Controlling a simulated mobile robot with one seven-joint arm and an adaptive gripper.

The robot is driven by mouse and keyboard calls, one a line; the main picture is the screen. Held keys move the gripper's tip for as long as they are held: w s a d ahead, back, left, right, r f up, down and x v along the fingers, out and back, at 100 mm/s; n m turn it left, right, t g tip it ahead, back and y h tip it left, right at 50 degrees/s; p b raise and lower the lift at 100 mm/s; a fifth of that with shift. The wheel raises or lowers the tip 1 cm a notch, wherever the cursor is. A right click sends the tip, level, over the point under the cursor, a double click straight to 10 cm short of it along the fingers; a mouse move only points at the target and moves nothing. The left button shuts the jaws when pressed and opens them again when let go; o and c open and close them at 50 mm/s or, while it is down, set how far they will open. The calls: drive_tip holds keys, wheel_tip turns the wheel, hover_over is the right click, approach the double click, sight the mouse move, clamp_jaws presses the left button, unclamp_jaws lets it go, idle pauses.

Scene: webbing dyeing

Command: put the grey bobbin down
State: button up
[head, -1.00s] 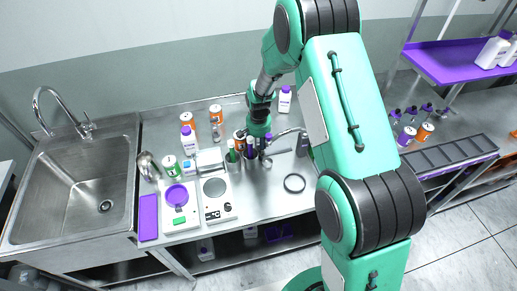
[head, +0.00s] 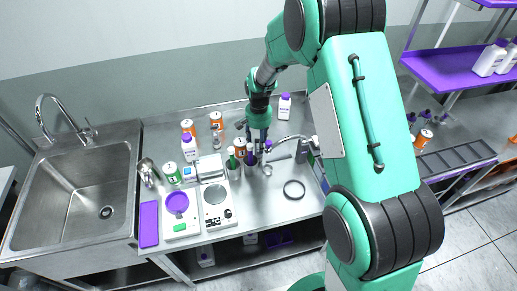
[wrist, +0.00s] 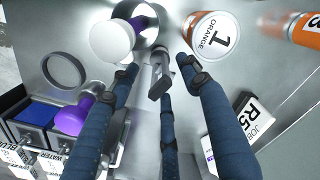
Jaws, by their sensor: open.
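My gripper (head: 257,148) is over the group of jars and cups in the middle of the steel bench in the head view. In the wrist view its blue fingers (wrist: 160,75) are spread open. I cannot make out the grey bobbin for certain in either view. A small grey piece shows between the fingers in the wrist view, but I cannot tell whether it is the bobbin or a fingertip. Just beyond the fingertips are a white round top (wrist: 110,41) with purple beside it, a shiny steel cup (wrist: 147,14) and a jar marked "1 ORANGE" (wrist: 212,38).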

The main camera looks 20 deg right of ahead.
drive_tip(key=shift+r, duration=1.8)
drive_tip(key=shift+c, duration=1)
drive_tip(key=shift+r, duration=0.15)
wheel_tip(320, 180, up, 7)
drive_tip(key=shift+f, duration=0.15)
drive_tip(key=shift+n+b, duration=0.4)
drive_tip(key=shift+n, duration=0.2)
drive_tip(key=shift+f, duration=0.1)
wheel_tip(320, 180, down, 5)
drive_tip(key=shift+r, duration=0.1)
